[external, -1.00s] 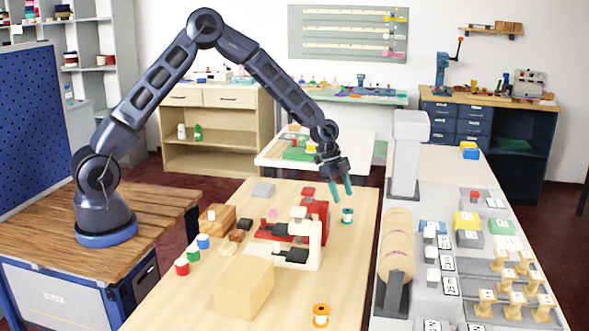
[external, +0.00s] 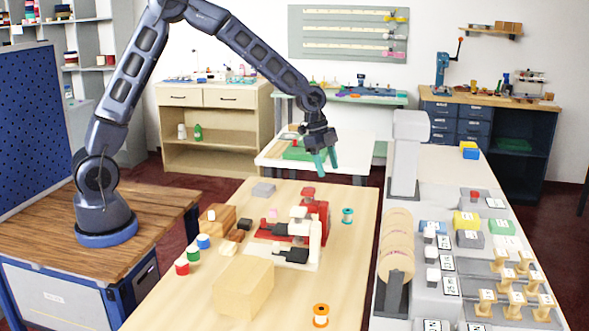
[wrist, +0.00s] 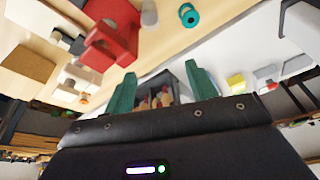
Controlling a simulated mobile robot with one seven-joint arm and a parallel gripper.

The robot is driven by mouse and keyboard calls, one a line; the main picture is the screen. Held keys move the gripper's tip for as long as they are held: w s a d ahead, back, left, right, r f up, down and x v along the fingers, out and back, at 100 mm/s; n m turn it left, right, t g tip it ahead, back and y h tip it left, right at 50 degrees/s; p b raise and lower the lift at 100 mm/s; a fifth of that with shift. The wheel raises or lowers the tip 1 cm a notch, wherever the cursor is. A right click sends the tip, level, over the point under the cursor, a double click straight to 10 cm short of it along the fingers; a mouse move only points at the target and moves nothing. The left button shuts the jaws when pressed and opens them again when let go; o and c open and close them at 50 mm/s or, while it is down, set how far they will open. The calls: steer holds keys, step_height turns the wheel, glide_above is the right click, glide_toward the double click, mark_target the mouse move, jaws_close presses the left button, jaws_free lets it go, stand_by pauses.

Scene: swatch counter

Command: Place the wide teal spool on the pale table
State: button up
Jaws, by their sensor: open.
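The teal spool (external: 347,216) stands on the light wood table (external: 343,275), near its right edge. It also shows in the wrist view (wrist: 190,16), at the top, beyond and apart from the fingers. My gripper (external: 326,164), with green fingers, is open and empty, raised in the air above and behind the spool. In the wrist view its two fingers (wrist: 162,82) are spread apart with nothing held between them. A pale, white-topped table (external: 345,146) stands behind the wood table, partly hidden by my gripper; green and red items lie on it.
A red and white machine (external: 310,228) stands left of the spool. A wooden block (external: 243,287), an orange spool (external: 321,315) and small coloured spools are also on the wood table. A grey counter (external: 410,300) with a large roll (external: 396,246) lies to the right.

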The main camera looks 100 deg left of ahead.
steer(key=s+d+r+n+y, duration=0.2)
steer(key=s+d+r, duration=1.5)
steer(key=d, duration=0.2)
steer(key=s+d+r+n, duration=0.1)
steer(key=s+d, duration=0.1)
steer(key=s, duration=0.6)
steer(key=s+d+r+n, duration=0.1)
steer(key=s+d, duration=0.2)
steer(key=s, duration=0.5)
steer(key=s+d+n+t, duration=0.1)
steer(key=s+d, duration=0.2)
steer(key=s, duration=0.4)
steer(key=shift+s+d+r+h, duration=0.25)
steer(key=shift+s+r+h, duration=0.15)
